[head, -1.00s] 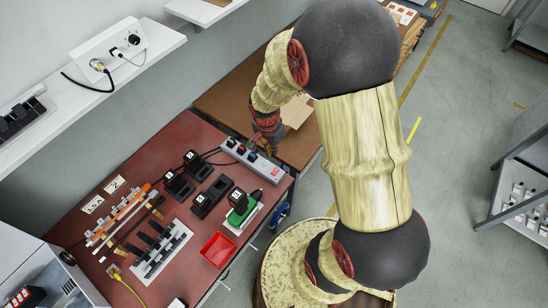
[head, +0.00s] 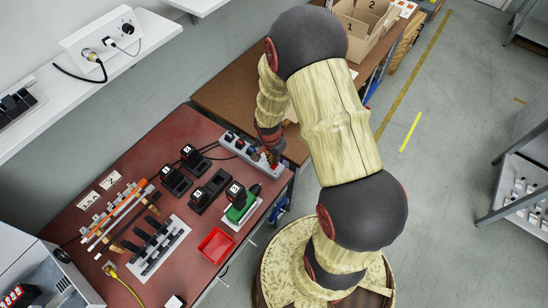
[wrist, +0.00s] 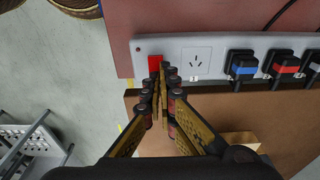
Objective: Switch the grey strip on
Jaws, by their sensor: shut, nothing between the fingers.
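The grey strip (head: 242,150) lies along the right edge of the red table. In the wrist view the grey strip (wrist: 198,72) runs across the top, with a red switch (wrist: 155,63) at its left end and an empty socket beside it. My gripper (wrist: 166,72) is shut and empty, its fingertips over the strip's edge just right of the red switch and partly covering it. I cannot tell whether they touch. In the head view my gripper (head: 272,158) is at the strip's right-hand end.
Blue (wrist: 243,66) and red (wrist: 285,66) plugs sit in the strip right of the empty socket, with cables. A green tool (head: 240,208), black chargers (head: 208,190) and a red tray (head: 216,245) stand nearby on the table. A brown table (head: 230,90) adjoins behind.

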